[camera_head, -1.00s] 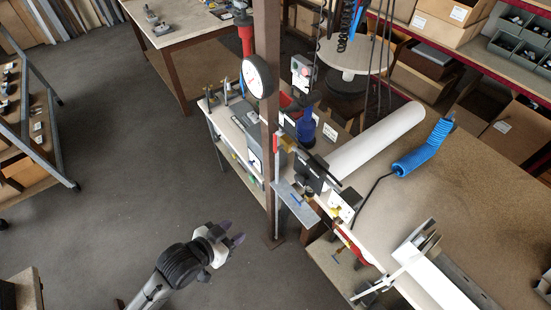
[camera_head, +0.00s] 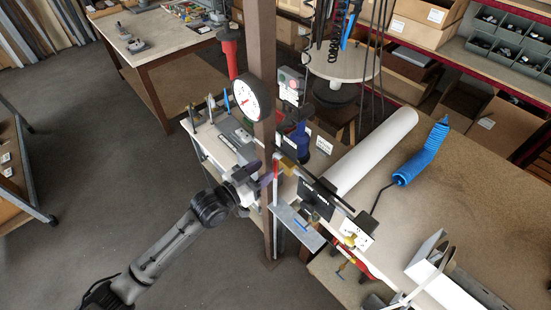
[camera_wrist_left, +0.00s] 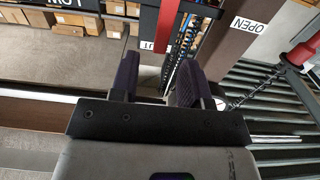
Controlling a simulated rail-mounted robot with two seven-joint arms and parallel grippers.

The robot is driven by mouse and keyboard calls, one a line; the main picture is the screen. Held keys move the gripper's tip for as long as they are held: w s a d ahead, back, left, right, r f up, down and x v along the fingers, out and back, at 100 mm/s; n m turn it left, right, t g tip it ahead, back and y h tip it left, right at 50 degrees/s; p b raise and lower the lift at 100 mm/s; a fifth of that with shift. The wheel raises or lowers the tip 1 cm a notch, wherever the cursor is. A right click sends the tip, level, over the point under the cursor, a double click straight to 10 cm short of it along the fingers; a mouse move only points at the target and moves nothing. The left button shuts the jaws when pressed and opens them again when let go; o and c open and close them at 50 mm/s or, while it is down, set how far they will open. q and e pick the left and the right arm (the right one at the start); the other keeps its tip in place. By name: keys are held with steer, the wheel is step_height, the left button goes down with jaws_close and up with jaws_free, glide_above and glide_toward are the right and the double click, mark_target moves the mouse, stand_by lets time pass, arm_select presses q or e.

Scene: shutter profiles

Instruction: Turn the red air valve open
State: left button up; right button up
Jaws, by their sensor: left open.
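The red valve lever (camera_head: 276,184) stands upright beside the brown post, below a brass fitting (camera_head: 288,163). My left gripper (camera_head: 267,178) is at the post, its purple fingertips close to the lever from the left. In the left wrist view the left gripper (camera_wrist_left: 157,72) is open, with two dark fingers apart. The red lever (camera_wrist_left: 168,28) appears in line with the gap between them; I cannot tell whether it touches a finger. My right gripper is not in view.
The brown post (camera_head: 265,130) with a round gauge (camera_head: 246,97) stands close to my left gripper. A metal plate (camera_head: 298,227) juts out right of the lever. A white roll (camera_head: 372,150) and blue coiled hose (camera_head: 420,152) lie on the bench. Floor at lower left is free.

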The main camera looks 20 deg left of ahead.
mark_target(274, 162)
arm_select(q)
steer(key=shift+p+x, duration=0.4)
steer(key=shift+x, duration=2.25)
jaws_close()
